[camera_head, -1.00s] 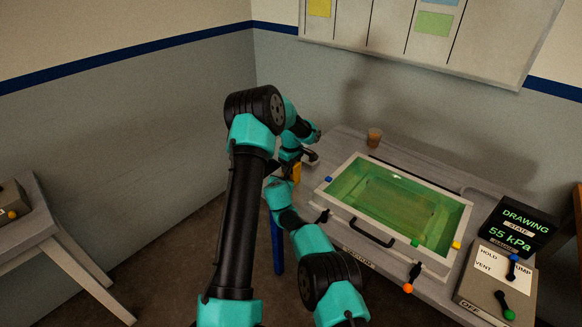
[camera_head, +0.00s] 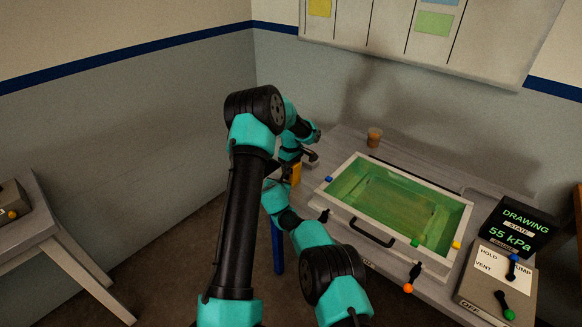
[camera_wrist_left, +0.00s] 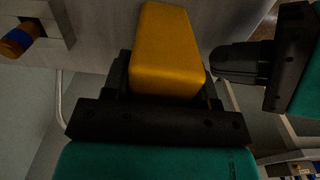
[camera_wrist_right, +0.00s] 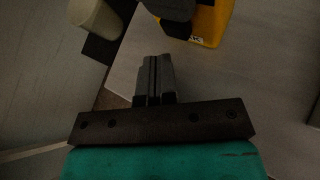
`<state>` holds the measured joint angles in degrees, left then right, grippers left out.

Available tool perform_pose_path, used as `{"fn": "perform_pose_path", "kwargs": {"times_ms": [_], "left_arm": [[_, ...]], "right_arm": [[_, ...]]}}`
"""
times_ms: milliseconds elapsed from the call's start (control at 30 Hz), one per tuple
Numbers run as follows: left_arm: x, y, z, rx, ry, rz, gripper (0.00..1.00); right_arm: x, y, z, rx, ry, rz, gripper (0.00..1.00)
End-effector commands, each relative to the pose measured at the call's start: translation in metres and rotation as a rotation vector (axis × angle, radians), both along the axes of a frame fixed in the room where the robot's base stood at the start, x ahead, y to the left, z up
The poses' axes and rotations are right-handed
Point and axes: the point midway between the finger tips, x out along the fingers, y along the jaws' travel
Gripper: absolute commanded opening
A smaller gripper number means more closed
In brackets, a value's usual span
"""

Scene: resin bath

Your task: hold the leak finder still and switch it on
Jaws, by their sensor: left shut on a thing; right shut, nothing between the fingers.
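The leak finder is a yellow block (camera_wrist_left: 165,50) that fills the space between my left gripper's fingers (camera_wrist_left: 165,88) in the left wrist view. My left gripper (camera_head: 300,160) is shut on it near the table's left end, where a bit of yellow (camera_head: 296,173) shows in the head view. My right gripper (camera_wrist_right: 155,80) is shut and empty. Its dark fingers (camera_wrist_left: 238,60) point at the block's side from close by in the left wrist view. The yellow block (camera_wrist_right: 210,22) also shows at the top of the right wrist view, partly cut off. I cannot make out its switch.
A green resin bath (camera_head: 390,205) in a white frame stands on the table. A control box (camera_head: 495,285) with levers and a display (camera_head: 515,225) reading 55 kPa stand at the right. A brown cup (camera_head: 374,137) stands behind the bath. A side table (camera_head: 45,225) is at the left.

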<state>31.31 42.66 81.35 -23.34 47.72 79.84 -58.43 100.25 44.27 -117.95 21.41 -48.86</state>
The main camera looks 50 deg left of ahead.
Motion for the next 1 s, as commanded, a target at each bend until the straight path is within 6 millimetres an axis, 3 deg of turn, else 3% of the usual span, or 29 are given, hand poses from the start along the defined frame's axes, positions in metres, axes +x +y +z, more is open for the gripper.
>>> {"fn": "perform_pose_path", "kwargs": {"times_ms": [533,867,900,1000], "left_arm": [[0.0,0.0,0.0,0.0,-0.001,0.0,0.24],[0.0,0.0,0.0,0.0,-0.001,0.0,0.24],[0.0,0.0,0.0,0.0,-0.001,0.0,0.55],[0.0,0.0,0.0,0.0,-0.001,0.0,0.65]], "right_arm": [[-0.043,-0.005,0.001,0.002,0.0,0.002,0.0],[-0.048,-0.006,0.001,0.003,-0.001,0.001,0.0],[-0.048,-0.006,0.001,0.003,-0.001,0.001,0.0],[-0.048,-0.006,0.001,0.003,-0.001,0.001,0.0]]}}
